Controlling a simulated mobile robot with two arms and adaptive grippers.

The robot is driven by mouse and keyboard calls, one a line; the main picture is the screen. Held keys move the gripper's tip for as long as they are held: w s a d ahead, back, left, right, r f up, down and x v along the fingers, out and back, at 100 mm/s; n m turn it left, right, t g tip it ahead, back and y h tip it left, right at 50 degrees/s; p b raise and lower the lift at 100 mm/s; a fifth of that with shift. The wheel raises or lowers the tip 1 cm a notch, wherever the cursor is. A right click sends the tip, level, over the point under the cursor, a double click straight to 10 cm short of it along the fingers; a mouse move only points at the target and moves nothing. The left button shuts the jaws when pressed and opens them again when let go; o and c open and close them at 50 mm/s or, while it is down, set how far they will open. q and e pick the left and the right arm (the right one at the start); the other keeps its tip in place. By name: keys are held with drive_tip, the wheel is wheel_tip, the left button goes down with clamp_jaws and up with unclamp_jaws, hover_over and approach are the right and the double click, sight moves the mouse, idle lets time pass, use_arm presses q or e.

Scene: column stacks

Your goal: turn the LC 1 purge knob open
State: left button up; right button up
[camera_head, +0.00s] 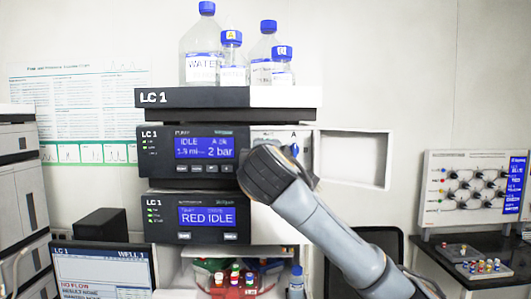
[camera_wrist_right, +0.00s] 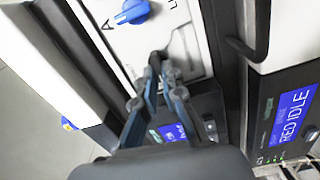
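The LC 1 pump module (camera_head: 160,150) is in the upper part of the stack, its screen reading IDLE. Its blue purge knob (camera_head: 295,150) shows just past my right wrist, below a letter A. In the head view my wrist hides the fingers. My left gripper is not in view.
A white door (camera_head: 355,132) stands open right of the pump. Capped bottles (camera_head: 203,50) stand on the top tray (camera_head: 190,97). A lower RED IDLE module (camera_head: 170,225) sits under the pump. Small coloured-cap vials (camera_head: 235,280) are below it. A monitor (camera_head: 100,257) is lower left.

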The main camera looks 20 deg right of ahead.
drive_tip(key=o, duration=0.4)
drive_tip(key=shift+a, duration=0.1)
drive_tip(key=shift+o, duration=0.2)
drive_tip(key=v, duration=1.2)
